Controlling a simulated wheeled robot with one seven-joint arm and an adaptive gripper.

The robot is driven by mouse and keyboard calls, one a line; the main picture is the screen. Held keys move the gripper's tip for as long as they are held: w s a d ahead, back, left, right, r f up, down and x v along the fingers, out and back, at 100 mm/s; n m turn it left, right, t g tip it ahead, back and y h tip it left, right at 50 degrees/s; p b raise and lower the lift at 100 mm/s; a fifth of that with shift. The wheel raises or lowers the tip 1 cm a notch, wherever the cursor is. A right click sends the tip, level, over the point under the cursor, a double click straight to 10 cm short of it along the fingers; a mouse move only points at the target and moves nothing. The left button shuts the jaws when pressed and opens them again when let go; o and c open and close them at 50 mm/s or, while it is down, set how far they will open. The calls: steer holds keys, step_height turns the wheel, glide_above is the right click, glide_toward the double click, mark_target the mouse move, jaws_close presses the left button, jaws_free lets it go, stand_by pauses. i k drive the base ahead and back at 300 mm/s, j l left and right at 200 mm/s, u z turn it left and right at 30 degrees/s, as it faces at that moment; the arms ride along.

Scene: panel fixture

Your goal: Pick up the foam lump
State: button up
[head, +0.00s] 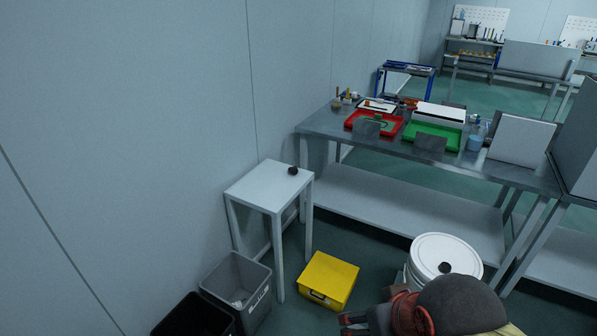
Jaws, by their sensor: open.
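A small dark lump (293,170), which looks like the foam lump, sits on top of the small pale side table (262,190) near its back right edge. It is too small to make out its texture. My gripper (352,322) is at the bottom edge, partly cut off by the frame. It is open, and no held object shows. It is low and to the right of the side table, well apart from the lump. My arm hides part of the floor at the bottom right.
A yellow box (328,281), a grey bin (237,290) and a black bin (193,318) stand on the floor. A white lidded bucket (446,252) with a dark spot on its lid is behind my arm. A metal workbench (330,128) with red and green trays stands behind.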

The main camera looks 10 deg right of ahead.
mark_target(294, 170)
steer(key=i+j, duration=0.15)
steer(key=i, duration=0.55)
steer(key=i+j+z, duration=0.1)
steer(key=i, duration=0.55)
